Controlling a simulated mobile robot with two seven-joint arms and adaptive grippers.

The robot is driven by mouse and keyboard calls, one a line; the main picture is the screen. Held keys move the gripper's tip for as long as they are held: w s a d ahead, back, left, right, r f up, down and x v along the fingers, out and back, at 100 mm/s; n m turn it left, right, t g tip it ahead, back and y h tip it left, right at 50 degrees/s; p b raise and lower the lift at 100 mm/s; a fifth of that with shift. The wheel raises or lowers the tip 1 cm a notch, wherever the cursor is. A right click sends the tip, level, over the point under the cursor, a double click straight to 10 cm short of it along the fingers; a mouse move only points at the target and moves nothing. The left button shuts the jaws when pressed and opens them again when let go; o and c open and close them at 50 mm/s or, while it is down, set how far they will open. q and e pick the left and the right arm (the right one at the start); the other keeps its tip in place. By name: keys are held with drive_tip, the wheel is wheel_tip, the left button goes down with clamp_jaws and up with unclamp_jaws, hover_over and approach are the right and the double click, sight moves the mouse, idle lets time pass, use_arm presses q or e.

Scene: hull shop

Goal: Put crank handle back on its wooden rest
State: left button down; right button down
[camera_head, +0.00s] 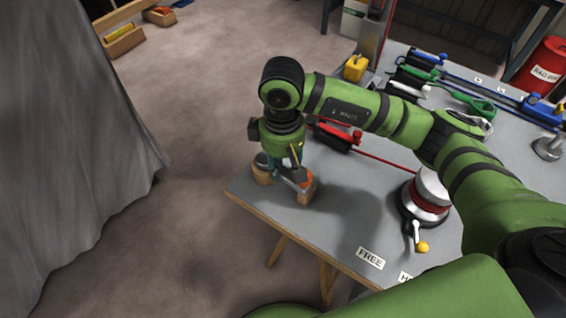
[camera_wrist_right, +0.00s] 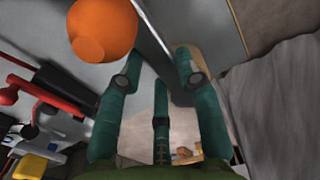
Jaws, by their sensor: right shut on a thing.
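My right gripper (camera_head: 290,176) points down over the near left corner of the grey-topped bench. In the right wrist view its teal fingers (camera_wrist_right: 158,85) are closed around a flat grey bar of the crank handle (camera_wrist_right: 150,35). The handle's round orange knob (camera_wrist_right: 103,28) shows at the upper left of that view. My left gripper is not in view.
Red-handled (camera_head: 337,136) and green-handled clamps lie behind my right arm. A winch drum with a yellow-knobbed crank (camera_head: 422,247) stands to the right. A FREE label (camera_head: 370,258) marks the front edge. Open floor and a grey curtain (camera_head: 75,140) lie left.

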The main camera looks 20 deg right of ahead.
drive_tip(key=shift+f, duration=0.1)
idle(0.5)
drive_tip(key=shift+c, duration=1.8)
unclamp_jaws()
drive_tip(key=shift+r+p, duration=1.15)
drive_tip(key=shift+r, duration=2.9)
